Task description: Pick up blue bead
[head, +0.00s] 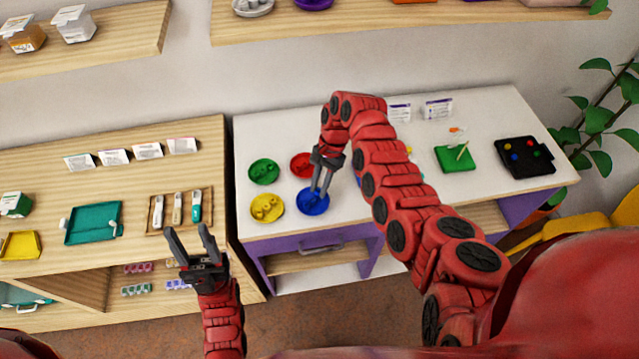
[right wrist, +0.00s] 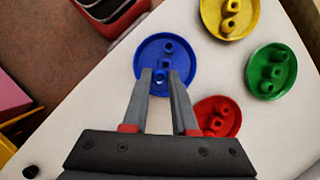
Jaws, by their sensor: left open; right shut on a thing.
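A blue dish (head: 312,206) stands at the front left of the white table, and it also shows in the right wrist view (right wrist: 142,58). It holds a few blue beads, one of them standing free near the far side (right wrist: 168,47). My right gripper (head: 319,193) reaches down into this dish. Its fingertips (right wrist: 162,74) are shut on a blue bead (right wrist: 161,69), low in the dish and partly hidden by the fingers. My left gripper (head: 188,233) is open and empty in front of the wooden table.
Yellow (head: 258,215), green (head: 255,178) and red (head: 295,164) dishes of beads stand close around the blue dish. A green board (head: 445,162) with a thin stick and a black board (head: 512,143) with coloured beads lie further right. My right arm hides the table's middle.

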